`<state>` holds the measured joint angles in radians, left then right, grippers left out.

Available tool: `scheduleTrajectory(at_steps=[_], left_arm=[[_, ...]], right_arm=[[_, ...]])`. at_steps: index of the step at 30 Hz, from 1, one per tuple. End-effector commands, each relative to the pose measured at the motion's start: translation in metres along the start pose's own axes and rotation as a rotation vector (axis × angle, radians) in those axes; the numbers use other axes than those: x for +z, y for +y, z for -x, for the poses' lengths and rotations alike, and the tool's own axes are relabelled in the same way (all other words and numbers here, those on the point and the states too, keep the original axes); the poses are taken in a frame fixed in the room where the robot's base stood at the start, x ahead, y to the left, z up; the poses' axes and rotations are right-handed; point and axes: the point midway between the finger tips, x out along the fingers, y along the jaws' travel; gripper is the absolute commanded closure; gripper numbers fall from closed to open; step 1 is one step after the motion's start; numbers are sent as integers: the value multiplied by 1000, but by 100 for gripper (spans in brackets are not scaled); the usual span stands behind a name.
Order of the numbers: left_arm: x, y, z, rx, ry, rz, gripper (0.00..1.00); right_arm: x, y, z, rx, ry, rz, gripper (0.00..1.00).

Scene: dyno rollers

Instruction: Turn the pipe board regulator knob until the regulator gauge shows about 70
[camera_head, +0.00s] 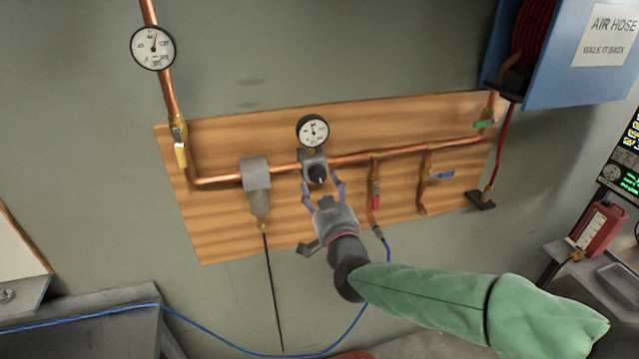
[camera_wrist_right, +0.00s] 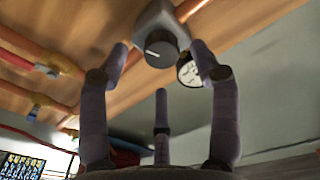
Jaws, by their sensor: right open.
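The regulator knob (camera_head: 318,174) is a dark round knob on a grey regulator body (camera_head: 312,158) on the wooden pipe board (camera_head: 225,235). The regulator gauge (camera_head: 312,131), white-faced with a black rim, sits just above it; its reading is too small to tell. My right gripper (camera_head: 322,190) is open, its fingers on both sides of the knob. In the right wrist view the knob (camera_wrist_right: 161,47), with a white mark line, lies beyond and between the fingertips (camera_wrist_right: 160,62); I cannot tell whether they touch it. The gauge (camera_wrist_right: 189,71) is partly hidden by a finger. My left gripper is not in view.
A second gauge (camera_head: 153,47) is on the copper pipe at upper left. A filter (camera_head: 257,185) hangs left of the regulator. Valves with red (camera_head: 376,202) and blue (camera_head: 442,175) handles are to the right. A blue hose (camera_head: 352,318) hangs below; a blue hose reel box (camera_head: 570,60) is upper right.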

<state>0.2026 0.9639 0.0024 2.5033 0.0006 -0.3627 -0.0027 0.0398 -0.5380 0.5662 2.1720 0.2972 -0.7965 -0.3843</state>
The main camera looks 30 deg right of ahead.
Motion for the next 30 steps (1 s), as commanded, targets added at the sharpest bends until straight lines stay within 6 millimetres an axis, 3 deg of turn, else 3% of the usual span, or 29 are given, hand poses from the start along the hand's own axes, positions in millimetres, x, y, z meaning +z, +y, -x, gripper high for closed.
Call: scheduleTrajectory(at_steps=[9,15,30], left_arm=[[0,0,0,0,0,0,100],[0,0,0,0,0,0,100],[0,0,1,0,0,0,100]], right_arm=[[0,-1,55,-3,0,0,36],[1,-1,76,-2,-2,0,36],[2,-2,81,-4,-6,1,37]])
